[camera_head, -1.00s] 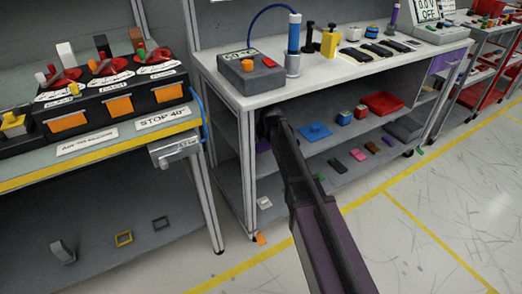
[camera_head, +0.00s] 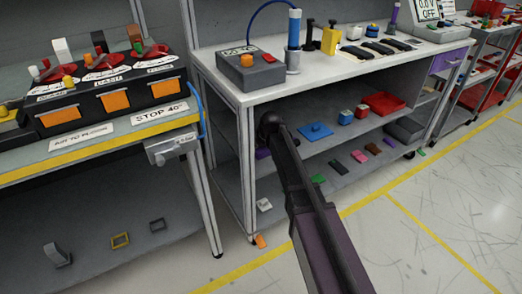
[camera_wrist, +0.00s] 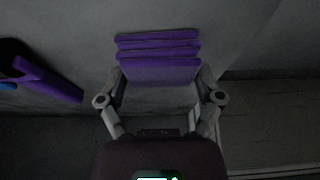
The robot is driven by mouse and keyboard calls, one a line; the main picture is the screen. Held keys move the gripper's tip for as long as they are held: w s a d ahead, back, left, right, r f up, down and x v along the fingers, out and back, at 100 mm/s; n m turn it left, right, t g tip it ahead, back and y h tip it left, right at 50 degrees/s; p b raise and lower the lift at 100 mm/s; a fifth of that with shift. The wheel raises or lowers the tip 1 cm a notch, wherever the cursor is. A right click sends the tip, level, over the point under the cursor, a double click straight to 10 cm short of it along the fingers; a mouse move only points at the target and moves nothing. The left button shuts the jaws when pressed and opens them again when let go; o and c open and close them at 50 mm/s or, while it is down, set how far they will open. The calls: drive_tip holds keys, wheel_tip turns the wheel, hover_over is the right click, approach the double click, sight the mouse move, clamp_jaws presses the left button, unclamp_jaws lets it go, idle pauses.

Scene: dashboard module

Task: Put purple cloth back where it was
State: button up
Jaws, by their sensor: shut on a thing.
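The purple cloth (camera_wrist: 158,68) shows in the wrist view as a folded, layered bundle between the two fingers. My gripper (camera_wrist: 159,82) is shut on it. The cloth is in front of a grey surface; I cannot tell whether it touches it. Another purple item (camera_wrist: 48,79) lies to the left in the wrist view.
On the workbench's shelf to the right of my arm are a blue plate (camera_head: 316,131), a small blue-and-white box (camera_head: 345,118) and a red tray (camera_head: 384,104). The tabletop above and the posts bound the space. An orange piece (camera_head: 261,241) lies on the floor.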

sight(263, 151)
drive_tip(key=shift+f, duration=0.15)
drive_tip(key=o, duration=0.8)
drive_tip(key=shift+c, duration=0.2)
drive_tip(key=p+v, duration=0.4)
drive_tip(key=v, duration=0.1)
drive_tip(key=shift+p, duration=0.35)
drive_tip(key=shift+s+d+r, duration=0.1)
drive_tip(key=shift+s+r, duration=0.1)
drive_tip(key=shift+r, duration=0.2)
drive_tip(key=s+d, duration=0.6)
drive_tip(key=s, duration=0.3)
drive_tip(key=shift+s+d+f, duration=0.2)
drive_tip(key=shift+s+d, duration=0.05)
drive_tip(key=shift+s, duration=0.05)
drive_tip(key=s+d+f+m+g+h, duration=0.1)
drive_tip(key=s+d+m, duration=0.5)
drive_tip(key=s+d, duration=0.9)
drive_tip(key=g+h, duration=0.1)
drive_tip(key=g, duration=0.1)
drive_tip(key=shift+d+f+m+g+h, duration=0.25)
drive_tip(key=shift+d+m+g+h, duration=0.05)
drive_tip(key=shift+m+g, duration=0.1)
